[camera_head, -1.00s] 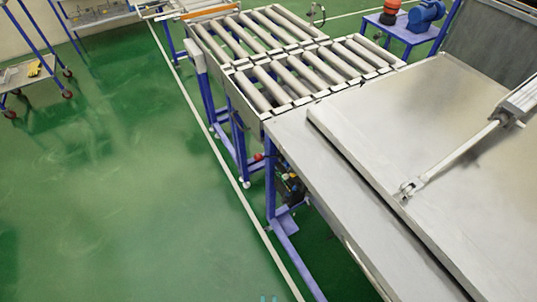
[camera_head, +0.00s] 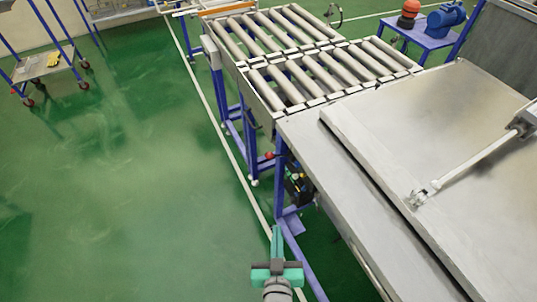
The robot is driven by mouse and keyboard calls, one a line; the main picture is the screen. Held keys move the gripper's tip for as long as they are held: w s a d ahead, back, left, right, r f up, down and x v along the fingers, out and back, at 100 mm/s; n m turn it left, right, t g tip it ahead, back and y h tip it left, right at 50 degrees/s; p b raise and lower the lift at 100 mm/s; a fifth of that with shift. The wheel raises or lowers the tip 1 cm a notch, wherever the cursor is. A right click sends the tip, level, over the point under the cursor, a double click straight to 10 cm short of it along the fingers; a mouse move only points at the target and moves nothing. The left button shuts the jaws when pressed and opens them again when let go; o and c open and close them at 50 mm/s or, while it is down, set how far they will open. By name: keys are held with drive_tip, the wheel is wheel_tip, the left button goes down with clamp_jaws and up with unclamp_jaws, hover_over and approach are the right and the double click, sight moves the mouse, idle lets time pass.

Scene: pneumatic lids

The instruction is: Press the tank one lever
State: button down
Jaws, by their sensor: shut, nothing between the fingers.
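My gripper (camera_head: 277,236) is at the bottom middle, with teal fingers pointing up the picture. It is shut and empty, over the green floor left of the steel table. A grey metal lid (camera_head: 455,130) lies on the table at the right, with a pneumatic cylinder rod (camera_head: 475,163) fixed to it. A small dark valve unit (camera_head: 298,187) sits under the table's left edge, up and right of my gripper and apart from it. A red knob (camera_head: 268,155) shows just above it. I cannot make out a lever or a tank label at this size.
A roller conveyor (camera_head: 300,60) on blue legs adjoins the table's far end. A blue table leg (camera_head: 281,175) stands near the valve unit. A cart (camera_head: 45,65) stands at the far left. The green floor (camera_head: 110,200) on the left is clear.

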drive_tip(key=w+a+r+n+g+y, duration=0.1)
drive_tip(key=w+r+n+y, duration=0.3)
drive_tip(key=w+r, duration=1)
drive_tip(key=shift+w+a+n+g, duration=0.3)
drive_tip(key=shift+w+a+n, duration=0.3)
drive_tip(key=shift+w+n, duration=0.7)
drive_tip(key=shift+s+r+n, duration=0.1)
drive_tip(key=shift+s+n, duration=0.15)
drive_tip(key=shift+n, duration=0.05)
hover_over(269, 155)
drive_tip(key=s+a, duration=0.2)
wheel_tip(269, 155, down, 4)
drive_tip(key=d+f, duration=0.1)
drive_tip(key=f, duration=0.2)
drive_tip(key=shift+d, duration=0.35)
drive_tip(key=shift+d+f, duration=0.15)
drive_tip(key=shift+f, duration=0.25)
drive_tip(key=shift+d, duration=0.1)
